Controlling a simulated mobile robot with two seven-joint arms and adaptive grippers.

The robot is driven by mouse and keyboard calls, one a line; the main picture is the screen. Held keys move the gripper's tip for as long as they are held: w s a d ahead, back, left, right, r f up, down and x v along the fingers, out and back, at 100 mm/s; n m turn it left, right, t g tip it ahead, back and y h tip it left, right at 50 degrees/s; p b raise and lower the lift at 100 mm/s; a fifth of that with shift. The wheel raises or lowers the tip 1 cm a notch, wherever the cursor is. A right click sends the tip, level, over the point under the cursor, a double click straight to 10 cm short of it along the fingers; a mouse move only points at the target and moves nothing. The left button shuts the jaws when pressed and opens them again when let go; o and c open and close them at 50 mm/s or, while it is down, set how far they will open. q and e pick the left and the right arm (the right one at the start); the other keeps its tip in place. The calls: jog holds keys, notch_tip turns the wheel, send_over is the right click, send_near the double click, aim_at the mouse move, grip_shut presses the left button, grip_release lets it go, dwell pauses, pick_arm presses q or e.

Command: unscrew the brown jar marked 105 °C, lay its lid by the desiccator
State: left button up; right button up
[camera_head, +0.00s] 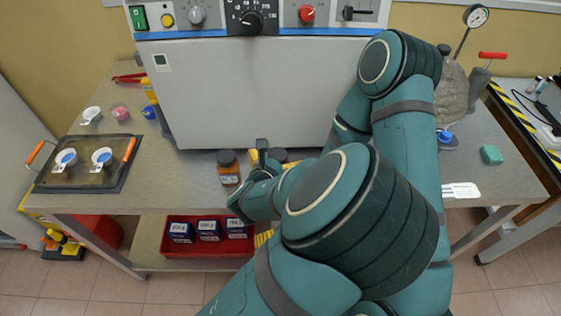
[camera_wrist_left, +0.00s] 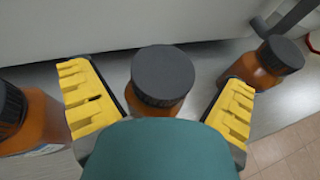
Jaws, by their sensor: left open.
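A brown jar with a dark lid (camera_wrist_left: 163,76) stands between the open yellow fingers of my left gripper (camera_wrist_left: 160,108) in the left wrist view. The fingers are on either side of it with gaps, not closed on it. In the head view its dark lid (camera_head: 277,155) shows beside my left gripper (camera_head: 272,163), partly hidden by my arm. Other brown jars stand at the left (camera_wrist_left: 28,118) and right (camera_wrist_left: 268,64) of the wrist view. One brown jar (camera_head: 228,168) is clear in the head view. No temperature marks are readable. A grey rounded vessel (camera_head: 453,88), perhaps the desiccator, stands at right, partly hidden.
A large grey oven (camera_head: 240,90) stands right behind the jars. A dark tray (camera_head: 78,183) with white dishes lies on the bench's left. A green block (camera_head: 491,155) and a white card (camera_head: 461,190) lie at right. A red bin (camera_head: 205,250) sits below.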

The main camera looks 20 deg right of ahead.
pick_arm(q)
jog(key=shift+c, duration=0.6)
jog(key=c, duration=1.4)
notch_tip(320, 180, up, 10)
jog(key=p, duration=0.2)
jog(key=shift+p, duration=0.3)
jog(key=shift+c, duration=0.5)
